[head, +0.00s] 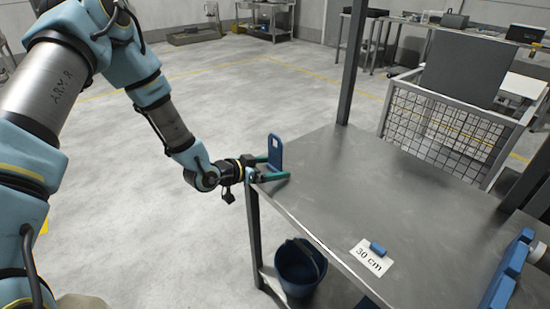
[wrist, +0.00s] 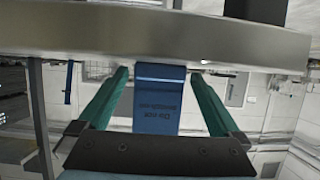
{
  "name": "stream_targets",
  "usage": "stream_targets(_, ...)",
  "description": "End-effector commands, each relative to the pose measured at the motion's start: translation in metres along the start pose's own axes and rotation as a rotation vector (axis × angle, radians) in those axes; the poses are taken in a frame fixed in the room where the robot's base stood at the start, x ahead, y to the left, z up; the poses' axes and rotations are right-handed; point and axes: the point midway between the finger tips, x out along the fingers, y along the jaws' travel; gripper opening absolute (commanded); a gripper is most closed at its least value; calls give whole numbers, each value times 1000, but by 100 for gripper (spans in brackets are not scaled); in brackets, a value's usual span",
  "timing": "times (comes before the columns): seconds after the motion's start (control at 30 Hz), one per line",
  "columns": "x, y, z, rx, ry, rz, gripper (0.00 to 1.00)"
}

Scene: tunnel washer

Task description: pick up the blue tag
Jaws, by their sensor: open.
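The blue tag (head: 275,150) stands upright at the near left corner of the metal table, with a slot near its top. In the wrist view the tag (wrist: 158,98) shows dark printed lettering, of which "Do not" is legible. My gripper (head: 268,169) is level with the table corner, its two green fingers on either side of the tag. In the wrist view the gripper (wrist: 159,76) is open, with a visible gap between the tag and each finger. The tag's lower part is partly hidden by a finger in the head view.
The metal table (head: 350,190) is mostly bare. A white "30 cm" card (head: 368,262) with a small blue block (head: 378,248) lies near its front edge. A blue bucket (head: 300,270) is below. A wire cage (head: 440,135) stands behind, and a post (head: 352,60) rises at the back corner.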

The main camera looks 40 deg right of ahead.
Motion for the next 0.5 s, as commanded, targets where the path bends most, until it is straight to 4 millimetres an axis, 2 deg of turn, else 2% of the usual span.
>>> stream_targets(0.23, 2, 0, 1, -1, -1, 0, 100)
stream_targets(0.5, 2, 0, 1, -1, -1, 0, 71)
